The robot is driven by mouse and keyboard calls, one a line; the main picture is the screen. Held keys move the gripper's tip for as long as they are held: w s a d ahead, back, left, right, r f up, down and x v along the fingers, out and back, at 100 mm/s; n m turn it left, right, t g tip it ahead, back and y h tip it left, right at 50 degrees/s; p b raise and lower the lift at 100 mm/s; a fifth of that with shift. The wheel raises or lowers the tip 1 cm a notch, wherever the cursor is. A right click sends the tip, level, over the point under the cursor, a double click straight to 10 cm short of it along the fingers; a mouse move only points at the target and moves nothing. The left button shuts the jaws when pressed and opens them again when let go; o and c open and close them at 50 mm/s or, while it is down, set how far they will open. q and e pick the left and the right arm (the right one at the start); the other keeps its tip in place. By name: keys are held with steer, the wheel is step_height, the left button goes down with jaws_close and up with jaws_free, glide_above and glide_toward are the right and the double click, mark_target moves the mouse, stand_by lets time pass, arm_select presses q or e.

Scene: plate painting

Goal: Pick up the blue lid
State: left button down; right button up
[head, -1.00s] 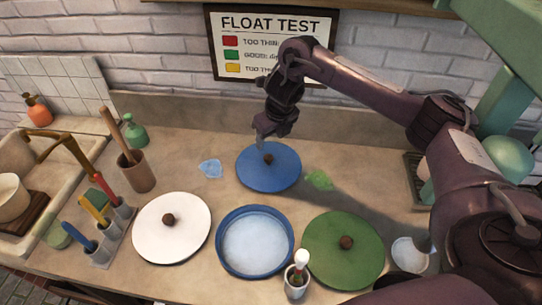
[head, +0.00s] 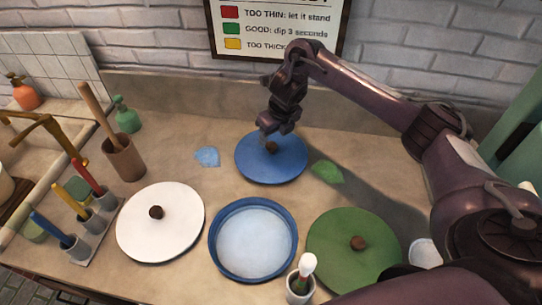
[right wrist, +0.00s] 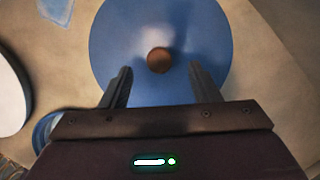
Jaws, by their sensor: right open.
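The blue lid (head: 285,168) is a flat round disc with a brown knob (head: 271,148), lying on the counter at the back middle in the head view. My right gripper (head: 266,140) is over the lid's back part, close to the knob. In the right wrist view the lid (right wrist: 110,45) fills the upper middle. There the open right gripper (right wrist: 160,85) has its two fingers apart with the knob (right wrist: 159,60) just beyond and between their tips. Whether the fingers touch the lid cannot be told. My left gripper is not in view.
A blue-rimmed basin (head: 213,252) of pale liquid stands in front of the lid. A white lid (head: 135,235) lies left and a green lid (head: 330,255) right. A blue patch (head: 207,156) and a green patch (head: 327,172) flank the blue lid. A brush cup (head: 300,288) stands in front.

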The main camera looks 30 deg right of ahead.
mark_target(271, 144)
steer(key=x, duration=0.3)
steer(key=shift+s+a+f+b, duration=0.1)
steer(key=shift+s+f+b, duration=0.1)
steer(key=shift+b, duration=0.15)
steer(key=shift+w+f, duration=0.25)
steer(key=shift+f, duration=0.2)
steer(key=shift+r, duration=0.1)
steer(key=shift+c, duration=0.8)
jaws_close()
